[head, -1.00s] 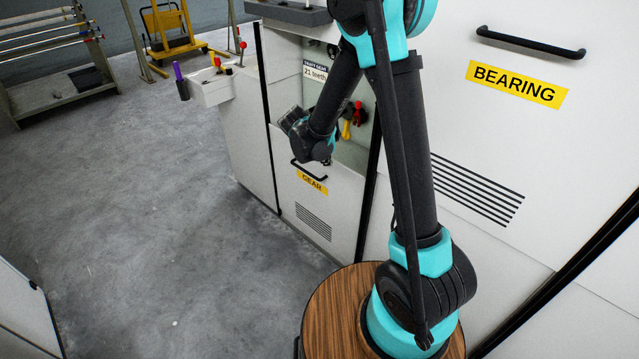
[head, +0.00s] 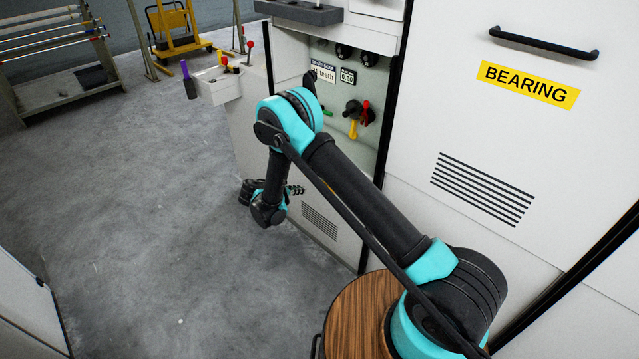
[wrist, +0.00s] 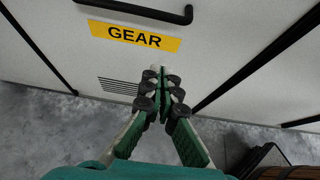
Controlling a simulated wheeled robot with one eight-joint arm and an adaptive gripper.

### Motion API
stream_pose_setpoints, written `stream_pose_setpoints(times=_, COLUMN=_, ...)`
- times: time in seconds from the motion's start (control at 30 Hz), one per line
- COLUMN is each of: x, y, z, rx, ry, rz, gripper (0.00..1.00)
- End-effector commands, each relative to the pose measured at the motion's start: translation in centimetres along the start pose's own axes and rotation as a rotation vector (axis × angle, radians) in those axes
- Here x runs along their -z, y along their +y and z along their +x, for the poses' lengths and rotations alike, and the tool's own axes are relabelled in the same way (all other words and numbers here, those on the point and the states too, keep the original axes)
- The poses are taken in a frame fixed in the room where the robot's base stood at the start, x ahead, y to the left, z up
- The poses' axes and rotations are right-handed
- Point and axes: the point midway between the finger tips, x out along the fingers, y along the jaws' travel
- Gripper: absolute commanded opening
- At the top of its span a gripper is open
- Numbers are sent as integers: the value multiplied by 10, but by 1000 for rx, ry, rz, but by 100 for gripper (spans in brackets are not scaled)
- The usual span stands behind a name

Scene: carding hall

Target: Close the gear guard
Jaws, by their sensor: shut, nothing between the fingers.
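The gear guard (wrist: 60,55) is a white panel with a yellow GEAR label (wrist: 135,36) and a black bar handle (wrist: 140,12) above it in the wrist view. In the head view the guard (head: 340,215) sits low, with the bay above it uncovered; my arm hides its handle and label. My gripper (wrist: 160,73) is shut and empty, its tips below the label and beside the vent slots (wrist: 115,86). In the head view my gripper (head: 295,190) is low before the panel, partly hidden by my arm. I cannot tell whether it touches.
The open bay holds a teeth-count sign (head: 322,71), dark knobs, and red and yellow handles (head: 358,115). A BEARING panel (head: 450,110) stands to the right. A white tray (head: 218,86) juts out at the left. The grey floor (head: 130,220) at left is clear.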

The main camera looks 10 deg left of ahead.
Motion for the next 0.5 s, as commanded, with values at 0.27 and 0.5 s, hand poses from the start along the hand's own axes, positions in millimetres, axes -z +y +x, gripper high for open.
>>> stream_pose_setpoints(times=0.27, x=0, y=0, z=33, rx=2, ry=-1, rz=0, gripper=0)
stream_pose_setpoints(times=0.5, x=0, y=0, z=78, rx=1, ry=-1, rz=1, gripper=0)
